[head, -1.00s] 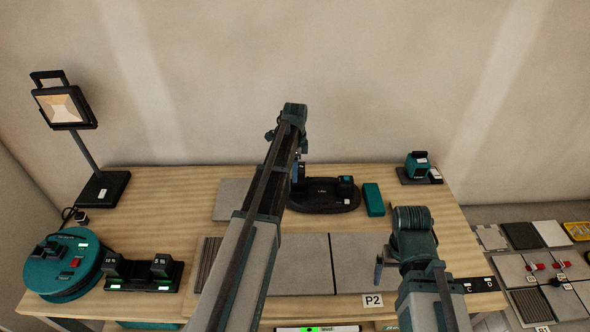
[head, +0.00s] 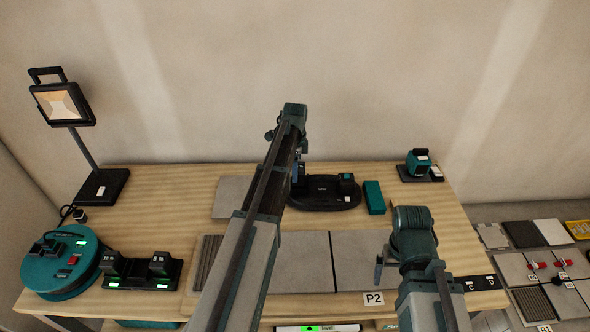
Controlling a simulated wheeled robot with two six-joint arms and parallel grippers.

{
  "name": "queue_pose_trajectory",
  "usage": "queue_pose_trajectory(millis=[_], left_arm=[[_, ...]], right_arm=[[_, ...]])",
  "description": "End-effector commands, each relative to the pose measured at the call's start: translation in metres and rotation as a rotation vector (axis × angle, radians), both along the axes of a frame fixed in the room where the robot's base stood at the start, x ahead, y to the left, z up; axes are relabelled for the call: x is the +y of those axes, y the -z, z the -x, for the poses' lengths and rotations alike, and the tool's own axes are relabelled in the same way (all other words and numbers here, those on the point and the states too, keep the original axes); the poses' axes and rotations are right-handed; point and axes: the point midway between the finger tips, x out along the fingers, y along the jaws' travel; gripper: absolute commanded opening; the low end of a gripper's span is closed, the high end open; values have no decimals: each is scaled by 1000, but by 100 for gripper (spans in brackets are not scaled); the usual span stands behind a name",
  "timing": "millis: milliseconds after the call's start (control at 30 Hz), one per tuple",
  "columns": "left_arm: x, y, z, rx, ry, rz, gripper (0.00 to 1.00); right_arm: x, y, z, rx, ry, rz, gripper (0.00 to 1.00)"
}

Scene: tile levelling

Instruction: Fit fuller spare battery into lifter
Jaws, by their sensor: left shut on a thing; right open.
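The lifter (head: 325,203) appears to be the black oval unit at the back middle of the bench. A small dark block with a teal top (head: 346,183) stands on its right end. My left gripper (head: 299,172) is at the lifter's left end, mostly hidden by my arm. It is shut on a small dark thing, too covered to identify. Two dark batteries, left (head: 112,264) and right (head: 160,264), stand on a black charger (head: 140,284) with green lights; their labels are too small to read surely. My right gripper (head: 381,268) is open over the grey tiles, its fingers partly hidden.
A teal block (head: 374,197) lies right of the lifter. A teal reel (head: 60,268) and a lamp (head: 66,105) stand at left. A small teal device (head: 418,165) stands at back right. Grey tiles (head: 303,262) cover the front middle. Bare wood shows at back left.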

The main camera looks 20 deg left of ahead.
Motion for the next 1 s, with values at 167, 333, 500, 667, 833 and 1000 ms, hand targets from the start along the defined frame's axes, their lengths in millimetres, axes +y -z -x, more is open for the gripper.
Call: queue_pose_trajectory(millis=[167,333,500,667,833,1000], left_arm=[[0,0,0,0,0,0,9],[0,0,0,0,0,0,9],[0,3,0,0,0,0,9],[0,4,0,0,0,0,9],[0,4,0,0,0,0,9],[0,5,0,0,0,0,9]], right_arm=[[0,0,0,0,0,0,95],[0,0,0,0,0,0,95],[0,3,0,0,0,0,95],[0,4,0,0,0,0,95],[0,4,0,0,0,0,95],[0,5,0,0,0,0,95]])
